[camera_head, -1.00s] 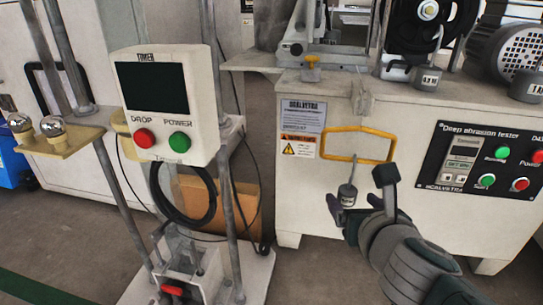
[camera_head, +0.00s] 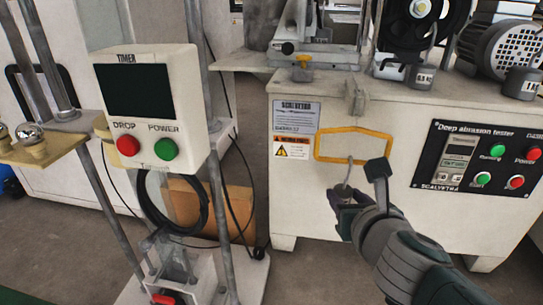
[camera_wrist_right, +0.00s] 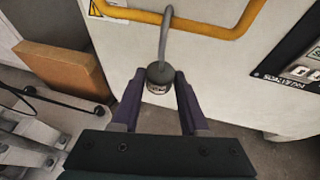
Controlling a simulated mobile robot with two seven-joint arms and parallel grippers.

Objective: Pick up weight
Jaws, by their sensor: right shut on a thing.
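A small grey cylindrical weight with a long hook (camera_head: 347,188) is between the fingers of my right gripper (camera_head: 361,182) in the head view. It also shows in the right wrist view (camera_wrist_right: 158,75), where the purple-grey fingers (camera_wrist_right: 156,98) are closed around its body. The weight is upright in that view, its hook rising to the lower bar of the yellow handle frame (camera_head: 353,144). I cannot tell whether the hook still touches the bar. In the head view the fingers partly hide the weight's body. My left gripper is not in view.
The white abrasion tester (camera_head: 370,195) stands just behind the gripper, with its control panel (camera_head: 476,158) at right. Other weights (camera_head: 420,77) (camera_head: 521,83) sit on its top. The drop timer stand (camera_head: 150,110) with its posts is at left. Floor shows between the machines.

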